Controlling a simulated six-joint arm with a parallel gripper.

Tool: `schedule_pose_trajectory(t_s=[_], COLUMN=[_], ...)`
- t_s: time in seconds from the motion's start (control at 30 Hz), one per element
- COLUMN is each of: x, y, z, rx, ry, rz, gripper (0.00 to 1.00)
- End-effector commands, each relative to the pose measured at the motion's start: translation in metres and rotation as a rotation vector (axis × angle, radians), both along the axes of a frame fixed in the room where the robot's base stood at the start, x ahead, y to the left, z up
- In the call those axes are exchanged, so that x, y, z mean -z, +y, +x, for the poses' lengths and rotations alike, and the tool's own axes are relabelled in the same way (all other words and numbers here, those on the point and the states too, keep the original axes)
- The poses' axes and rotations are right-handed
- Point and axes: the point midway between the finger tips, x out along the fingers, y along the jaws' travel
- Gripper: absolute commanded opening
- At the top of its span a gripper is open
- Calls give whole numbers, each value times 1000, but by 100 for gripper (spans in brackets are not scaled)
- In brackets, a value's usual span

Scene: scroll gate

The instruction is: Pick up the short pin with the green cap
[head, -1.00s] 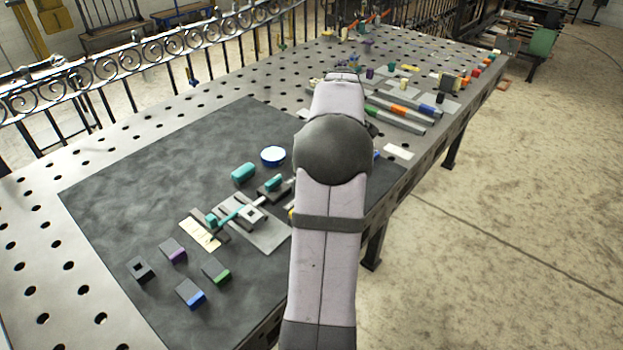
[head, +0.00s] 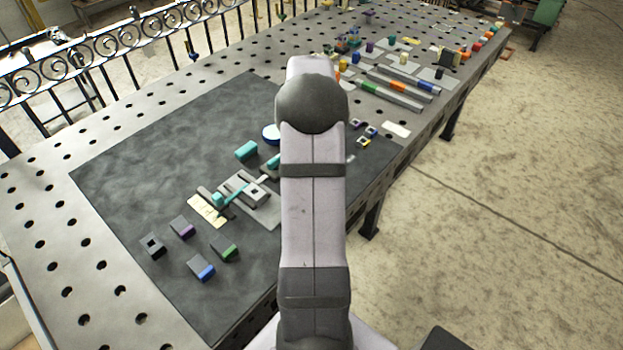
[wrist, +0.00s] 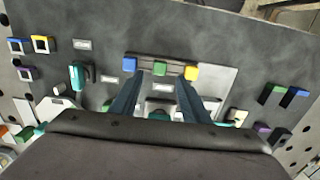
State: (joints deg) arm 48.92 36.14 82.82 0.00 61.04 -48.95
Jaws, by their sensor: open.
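A green cap (wrist: 160,68) stands in a row between a blue cap (wrist: 129,64) and a yellow cap (wrist: 190,72) in the wrist view. The row is at the edge of a light grey plate (wrist: 224,80). I cannot make out a pin under the green cap or its length. My gripper (wrist: 161,80) is open, with its two fingers spread and the green cap seen between and just beyond their tips. Nothing is held between the fingers. In the head view my arm hides the gripper and this row.
On the dark mat (head: 150,150) lie a teal block (head: 246,150), dark blocks with a green end (head: 226,249) and a blue end (head: 201,267), and a plate with a teal-handled part (head: 232,194). Small square rings (head: 364,141) lie right of my arm. Long bars (head: 398,87) lie further back.

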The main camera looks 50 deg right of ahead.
Motion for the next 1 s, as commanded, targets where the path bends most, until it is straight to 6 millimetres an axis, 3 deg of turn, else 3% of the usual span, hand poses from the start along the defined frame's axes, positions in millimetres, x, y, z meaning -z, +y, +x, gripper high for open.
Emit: schedule_pose_trajectory(t_s=[0.5, 0.77, 0.8, 0.97, 1.0], x=[49, 52, 52, 52, 52], y=[-1, -1, -1, -1, -1], z=[0, 1, 1, 1, 1], rx=[0, 0, 0, 0, 0], ry=[2, 0, 0, 0, 0], rz=[2, 0, 0, 0, 0], gripper=[42, 42, 40, 2, 0])
